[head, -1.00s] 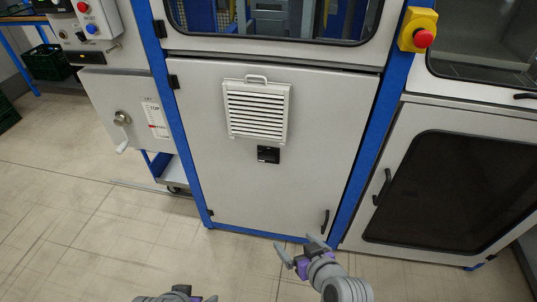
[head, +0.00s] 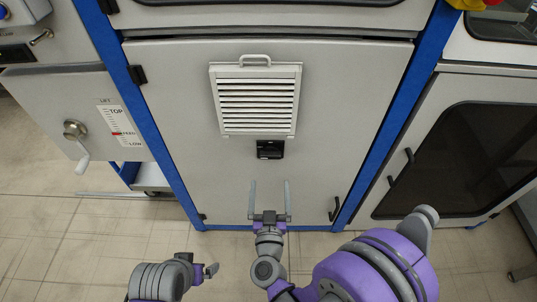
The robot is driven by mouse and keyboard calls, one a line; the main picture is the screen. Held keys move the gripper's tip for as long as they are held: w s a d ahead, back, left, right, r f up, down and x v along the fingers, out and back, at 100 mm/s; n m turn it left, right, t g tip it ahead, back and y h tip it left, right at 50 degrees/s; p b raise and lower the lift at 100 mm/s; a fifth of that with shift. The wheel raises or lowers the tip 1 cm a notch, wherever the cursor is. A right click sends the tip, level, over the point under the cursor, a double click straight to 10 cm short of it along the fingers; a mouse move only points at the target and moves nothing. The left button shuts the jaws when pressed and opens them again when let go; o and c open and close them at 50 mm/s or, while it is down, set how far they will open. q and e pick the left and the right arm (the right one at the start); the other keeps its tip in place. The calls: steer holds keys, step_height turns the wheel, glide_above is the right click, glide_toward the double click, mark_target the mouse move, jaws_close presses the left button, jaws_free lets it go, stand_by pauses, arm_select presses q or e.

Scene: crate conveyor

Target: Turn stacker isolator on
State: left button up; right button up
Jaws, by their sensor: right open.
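A small black switch unit (head: 269,150), which looks like the stacker isolator, is fixed to the grey cabinet door below the white louvred vent. Its handle position is too small to read. My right gripper (head: 270,198) is open and empty. Its two fingers point up the picture towards the switch, and in the picture the fingertips lie a little below it, not over it. My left gripper (head: 207,271) is low in the view, left of the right arm. Its fingers are seen edge-on, and I cannot tell whether it is open.
The louvred vent (head: 256,100) with a top handle sits above the switch. A black door handle (head: 335,209) is at lower right. Blue frame posts flank the door. At left is a lift panel with a crank (head: 77,142). The tiled floor (head: 90,245) is clear at lower left.

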mark_target(270, 158)
steer(key=w, duration=1)
steer(key=shift+w+d, duration=0.1)
steer(key=shift+w, duration=0.1)
steer(key=c, duration=1.2)
